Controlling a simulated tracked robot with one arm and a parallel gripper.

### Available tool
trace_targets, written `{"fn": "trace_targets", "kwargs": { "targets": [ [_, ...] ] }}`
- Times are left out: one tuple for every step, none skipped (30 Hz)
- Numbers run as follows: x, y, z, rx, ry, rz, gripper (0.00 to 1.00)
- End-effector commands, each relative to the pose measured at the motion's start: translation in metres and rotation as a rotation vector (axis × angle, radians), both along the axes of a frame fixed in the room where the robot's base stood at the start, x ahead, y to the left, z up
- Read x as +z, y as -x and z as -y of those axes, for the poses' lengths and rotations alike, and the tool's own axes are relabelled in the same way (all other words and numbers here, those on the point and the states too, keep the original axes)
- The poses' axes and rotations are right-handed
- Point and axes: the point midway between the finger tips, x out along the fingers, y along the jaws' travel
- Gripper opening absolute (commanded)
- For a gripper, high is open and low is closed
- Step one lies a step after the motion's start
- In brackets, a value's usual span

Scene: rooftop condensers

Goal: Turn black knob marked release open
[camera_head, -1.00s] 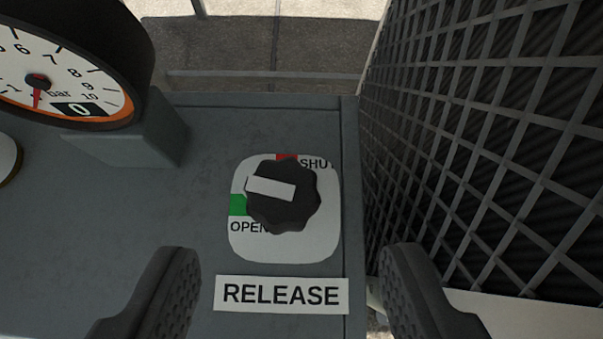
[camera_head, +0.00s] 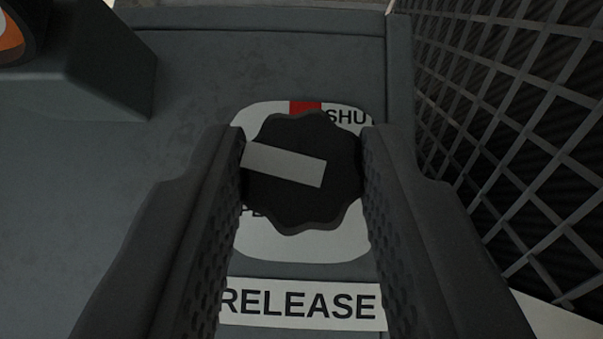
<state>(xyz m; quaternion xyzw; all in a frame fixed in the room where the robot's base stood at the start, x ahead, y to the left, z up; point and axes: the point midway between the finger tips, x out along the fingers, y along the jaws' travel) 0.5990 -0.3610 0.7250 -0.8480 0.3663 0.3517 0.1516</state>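The black lobed knob (camera_head: 300,205) sits on a white plate (camera_head: 300,247) on the grey panel. Its white pointer bar (camera_head: 285,165) lies nearly level, its left end slightly higher and towards the left finger. The red mark (camera_head: 305,107) and a partly covered "SHUT" show above the knob. Only part of "OPEN" shows at lower left, and the green mark is hidden behind the left finger. A "RELEASE" label (camera_head: 300,304) is below. My gripper (camera_head: 303,150) has one finger on each side of the knob, closed against its edges.
A dark mesh grille (camera_head: 510,130) rises close on the right of the panel. A grey block (camera_head: 95,70) carrying the gauge (camera_head: 12,40) stands at upper left. The panel between block and knob is clear.

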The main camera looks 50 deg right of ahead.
Motion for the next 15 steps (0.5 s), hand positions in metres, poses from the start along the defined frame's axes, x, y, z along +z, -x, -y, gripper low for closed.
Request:
{"fn": "trace_targets", "kwargs": {
  "targets": [
    [0.0000,-0.0001,-0.0001,0.000,0.000,0.000,0.07],
    [0.0000,0.0000,-0.0002,0.000,0.000,0.000,0.07],
    [0.0001,-0.0001,-0.0001,0.001,0.000,0.001,0.07],
    [0.0003,0.0000,0.0000,0.001,0.000,0.000,0.07],
    [0.0006,0.0001,0.0001,0.004,-0.001,-0.001,0.07],
    [0.0011,0.0001,0.0003,0.008,-0.001,-0.001,0.07],
    [0.0016,0.0001,0.0005,0.014,-0.001,-0.001,0.07],
    [0.0022,0.0001,0.0008,0.021,-0.001,-0.001,0.07],
    [0.0031,0.0000,0.0013,0.030,-0.001,0.000,0.07],
    [0.0037,-0.0002,0.0017,0.040,-0.001,0.001,0.07],
    [0.0042,-0.0003,0.0019,0.049,-0.001,0.001,0.07],
    [0.0045,-0.0002,0.0021,0.062,-0.001,0.001,0.07],
    [0.0045,0.0000,0.0023,0.070,-0.001,0.000,0.07],
    [0.0042,0.0004,0.0022,0.078,-0.001,0.000,0.07],
    [0.0039,0.0006,0.0024,0.088,-0.002,-0.001,0.07]
  ]
}}
